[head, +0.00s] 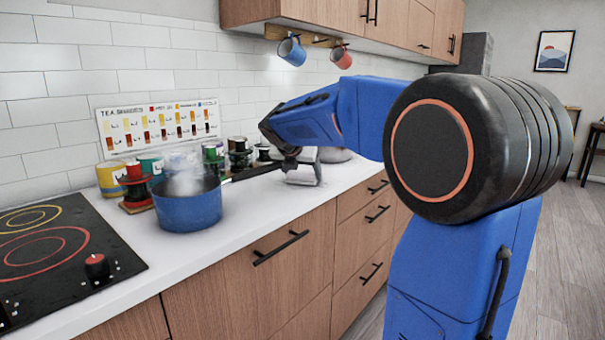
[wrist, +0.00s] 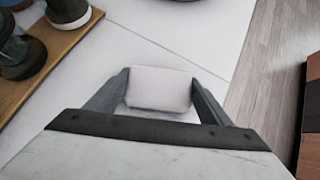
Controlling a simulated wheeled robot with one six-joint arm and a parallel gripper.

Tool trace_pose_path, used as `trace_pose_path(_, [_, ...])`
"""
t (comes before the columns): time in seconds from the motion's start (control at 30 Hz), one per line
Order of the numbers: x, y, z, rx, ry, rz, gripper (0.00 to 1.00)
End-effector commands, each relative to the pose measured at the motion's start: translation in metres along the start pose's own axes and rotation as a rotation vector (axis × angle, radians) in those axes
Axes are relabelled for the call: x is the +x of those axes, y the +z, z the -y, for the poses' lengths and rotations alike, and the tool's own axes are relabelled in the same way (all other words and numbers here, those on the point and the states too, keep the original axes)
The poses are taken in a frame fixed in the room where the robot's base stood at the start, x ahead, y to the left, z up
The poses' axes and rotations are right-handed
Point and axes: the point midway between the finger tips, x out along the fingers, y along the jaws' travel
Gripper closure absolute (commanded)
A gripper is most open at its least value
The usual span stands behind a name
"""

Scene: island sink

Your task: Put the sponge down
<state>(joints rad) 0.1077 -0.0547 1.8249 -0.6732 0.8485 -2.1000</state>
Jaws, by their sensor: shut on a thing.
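The sponge (wrist: 160,88) is a pale, whitish-grey block with rounded edges. It sits between the two dark fingers of my gripper (wrist: 160,78) in the wrist view, with a finger against each side. White countertop (wrist: 170,50) shows beyond and beneath it; whether the sponge touches the counter I cannot tell. In the head view my gripper (head: 302,168) is low over the white counter, right of the pot, and the sponge cannot be clearly made out there.
A blue steaming pot (head: 187,207) with a dark handle stands left of my gripper, beside the black cooktop (head: 60,255). Canisters (head: 213,158) line the wall. A wooden tray (wrist: 62,40) with dark items lies left in the wrist view. The counter's front edge is near on the right.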

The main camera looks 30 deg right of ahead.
Motion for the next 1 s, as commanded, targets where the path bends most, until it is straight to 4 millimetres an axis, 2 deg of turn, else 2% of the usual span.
trace_pose_path(0.13, [0.003, -0.003, 0.0, -0.001, 0.0, -0.001, 0.51])
trace_pose_path(0.17, [0.003, -0.003, 0.0, -0.001, 0.0, -0.001, 0.22])
trace_pose_path(0.2, [0.003, -0.003, 0.0, -0.001, -0.001, -0.001, 0.12])
trace_pose_path(0.23, [0.003, -0.003, 0.0, -0.001, -0.001, -0.001, 0.08])
trace_pose_path(0.67, [-0.001, 0.0, 0.001, 0.0, -0.005, -0.004, 0.08])
trace_pose_path(0.77, [-0.014, 0.0, 0.001, -0.001, -0.002, -0.002, 0.08])
trace_pose_path(1.0, [-0.062, 0.001, -0.001, -0.002, 0.001, 0.001, 0.08])
